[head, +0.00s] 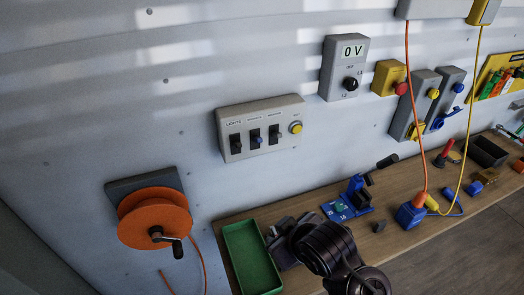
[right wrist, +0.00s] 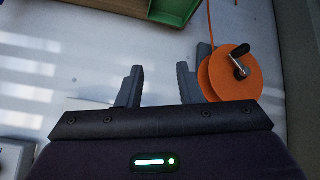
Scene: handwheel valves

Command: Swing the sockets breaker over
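The grey breaker panel (head: 262,112) is on the wall in the head view, with three dark breakers in a row and a yellow round button at its right end. The left label reads LIGHTS; the others are too small to read surely. The middle breaker (head: 255,138) may be the sockets one. Its lever position is unclear. My right gripper (head: 282,230) is below the panel, in front of the bench, well apart from the breakers. In the right wrist view its two fingers (right wrist: 158,86) stand apart with nothing between them. My left gripper is not in view.
An orange reel (head: 150,215) with a crank is on the wall at lower left. A green tray (head: 232,262) and blue fixture (head: 345,205) are on the wooden bench. A 0 V meter box (head: 343,65) is right of the panel. Orange and yellow cables hang farther right.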

